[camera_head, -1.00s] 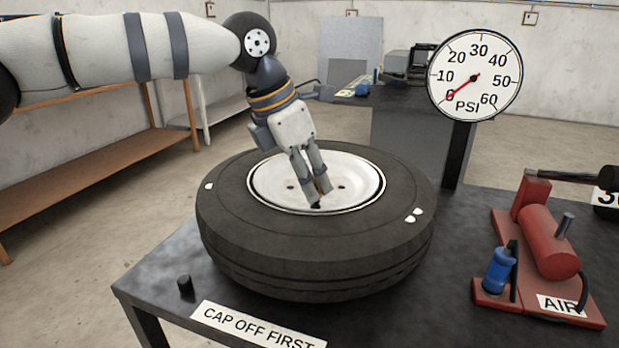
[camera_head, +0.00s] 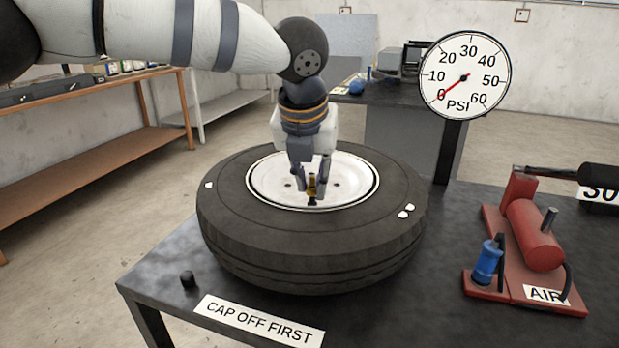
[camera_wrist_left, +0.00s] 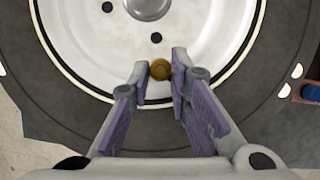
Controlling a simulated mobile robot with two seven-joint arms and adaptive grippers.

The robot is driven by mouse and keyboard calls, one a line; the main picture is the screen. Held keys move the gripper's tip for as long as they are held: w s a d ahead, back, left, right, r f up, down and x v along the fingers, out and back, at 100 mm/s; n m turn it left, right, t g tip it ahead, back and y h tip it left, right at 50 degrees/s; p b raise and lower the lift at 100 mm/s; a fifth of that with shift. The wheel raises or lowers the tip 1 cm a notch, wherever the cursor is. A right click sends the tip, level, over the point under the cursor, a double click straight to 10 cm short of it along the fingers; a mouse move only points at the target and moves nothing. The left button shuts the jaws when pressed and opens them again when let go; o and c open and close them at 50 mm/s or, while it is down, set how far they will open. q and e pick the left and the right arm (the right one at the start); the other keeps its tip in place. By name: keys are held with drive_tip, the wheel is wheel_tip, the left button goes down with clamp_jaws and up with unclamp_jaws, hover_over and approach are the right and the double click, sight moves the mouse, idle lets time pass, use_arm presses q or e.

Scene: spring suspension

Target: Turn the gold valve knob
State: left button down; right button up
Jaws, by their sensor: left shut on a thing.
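The gold valve knob (camera_head: 313,182) stands on the white wheel hub, near the front inner rim of the tyre (camera_head: 240,240). The knob also shows in the left wrist view (camera_wrist_left: 160,69), between the two fingertips. My left gripper (camera_head: 312,188) points down over the hub and is shut on the knob, a finger on each side. A short black stem shows below the knob in the head view. The round PSI gauge (camera_head: 464,75) has its red needle at 0. My right gripper is not in view.
The tyre lies flat on a dark table (camera_head: 400,310). A small black cap (camera_head: 188,279) and a "CAP OFF FIRST" label (camera_head: 258,321) are at the front. A red air pump (camera_head: 535,235) with a blue fitting (camera_head: 487,262) stands at the right. A wooden shelf (camera_head: 90,140) is at the left.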

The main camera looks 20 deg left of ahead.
use_arm(q)
drive_tip(key=shift+d+n+y, duration=0.15)
drive_tip(key=shift+n+y, duration=0.45)
drive_tip(key=shift+n, duration=1)
drive_tip(key=shift+g, duration=0.3)
drive_tip(key=c, duration=1.5)
unclamp_jaws()
drive_tip(key=v, duration=1.2)
drive_tip(key=shift+d+f, duration=0.1)
drive_tip(key=shift+d, duration=0.05)
